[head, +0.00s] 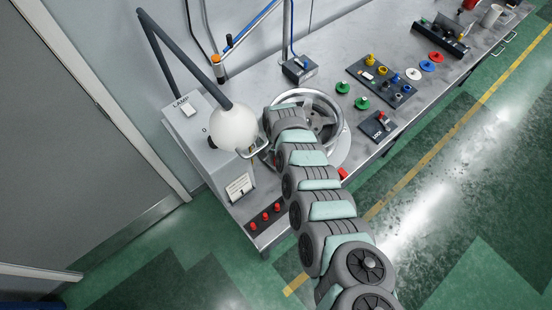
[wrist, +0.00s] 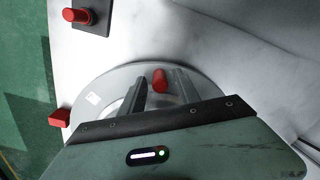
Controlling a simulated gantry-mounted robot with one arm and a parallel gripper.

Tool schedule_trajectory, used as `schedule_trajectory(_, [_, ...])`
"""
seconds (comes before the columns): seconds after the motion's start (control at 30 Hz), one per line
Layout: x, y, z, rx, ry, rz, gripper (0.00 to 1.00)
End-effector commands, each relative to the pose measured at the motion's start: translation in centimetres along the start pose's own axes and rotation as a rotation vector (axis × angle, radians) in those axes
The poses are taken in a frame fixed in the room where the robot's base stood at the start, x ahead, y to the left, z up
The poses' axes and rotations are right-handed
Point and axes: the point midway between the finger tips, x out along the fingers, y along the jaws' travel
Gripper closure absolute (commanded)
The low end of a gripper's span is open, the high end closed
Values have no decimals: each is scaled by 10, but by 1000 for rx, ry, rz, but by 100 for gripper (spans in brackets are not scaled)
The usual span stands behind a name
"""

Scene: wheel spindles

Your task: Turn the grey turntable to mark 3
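The grey turntable (wrist: 100,80) is a round plate lying on the bench in the wrist view, with a small white label (wrist: 92,98) near its left edge. A red peg (wrist: 160,80) stands near its far rim. My gripper (wrist: 160,84) is open, with its two dark fingers on either side of the peg and a visible gap to each. I cannot tell how deep the fingers reach. A red block (wrist: 60,118) sits beside the plate's left edge. In the head view my arm covers part of the turntable (head: 343,149), and my fingers are hidden. No mark 3 is readable.
A spoked wheel (head: 325,112) shows beside my arm. A white lamp globe (head: 233,128) is close to my arm's left. Red buttons (head: 265,216) line the bench's near edge. A lock box (head: 377,126) and a panel of coloured knobs (head: 381,79) are to the right.

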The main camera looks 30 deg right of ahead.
Motion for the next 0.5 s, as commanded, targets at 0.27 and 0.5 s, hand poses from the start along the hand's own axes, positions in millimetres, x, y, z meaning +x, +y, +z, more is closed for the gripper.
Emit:
schedule_trajectory(0.27, [0,0,0,0,-1,0,59])
schedule_trajectory(0.5, [-24,2,0,2,-3,0,59])
